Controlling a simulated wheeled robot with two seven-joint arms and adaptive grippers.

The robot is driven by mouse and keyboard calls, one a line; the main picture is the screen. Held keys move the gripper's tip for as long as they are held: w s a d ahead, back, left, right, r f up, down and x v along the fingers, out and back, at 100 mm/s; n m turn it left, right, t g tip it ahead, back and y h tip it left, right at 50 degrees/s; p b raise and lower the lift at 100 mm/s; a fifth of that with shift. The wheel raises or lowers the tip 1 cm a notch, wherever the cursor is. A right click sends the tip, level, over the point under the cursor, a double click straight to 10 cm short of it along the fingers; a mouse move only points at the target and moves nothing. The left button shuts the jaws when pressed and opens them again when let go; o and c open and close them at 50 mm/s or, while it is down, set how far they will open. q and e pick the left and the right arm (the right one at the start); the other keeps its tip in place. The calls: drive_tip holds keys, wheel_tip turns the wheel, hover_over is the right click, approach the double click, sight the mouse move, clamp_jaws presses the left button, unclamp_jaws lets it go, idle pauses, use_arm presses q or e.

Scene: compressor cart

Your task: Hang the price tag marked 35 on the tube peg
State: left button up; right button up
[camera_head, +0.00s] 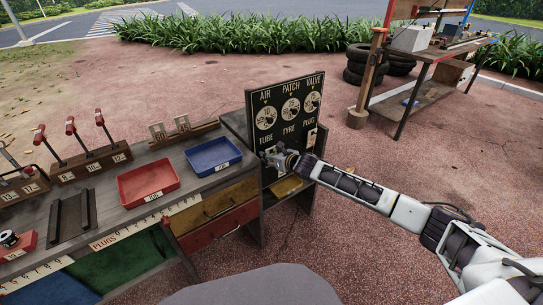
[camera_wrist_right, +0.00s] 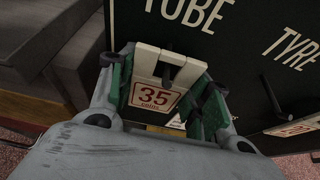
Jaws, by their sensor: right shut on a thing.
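The price tag marked 35 (camera_wrist_right: 153,96) is a cream plate with red figures, seen in the right wrist view. My right gripper (camera_wrist_right: 163,88) is shut on it, with one green-sided finger at each side. In the head view my right gripper (camera_head: 280,158) is at the lower left of the dark price board, below the word TUBE. A dark peg (camera_wrist_right: 168,74) shows at the tag's upper part, under TUBE. I cannot tell whether it passes through the tag's opening. My left gripper is not in view.
The price board (camera_head: 282,85) stands at the bench's right end. Another tag (camera_wrist_right: 296,127) hangs below TYRE. A rack (camera_head: 172,136) holds two tags. Red (camera_head: 148,184) and blue (camera_head: 213,156) trays lie on the bench. Open paving lies to the right.

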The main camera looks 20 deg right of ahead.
drive_tip(key=shift+f, duration=0.1)
drive_tip(key=o, duration=0.9)
drive_tip(key=shift+w+a+f, duration=0.1)
drive_tip(key=shift+w+a, duration=0.05)
drive_tip(key=shift+w, duration=0.05)
drive_tip(key=shift+c, duration=0.2)
drive_tip(key=shift+s, duration=0.15)
drive_tip(key=v, duration=1.2)
drive_tip(key=shift+m, duration=0.3)
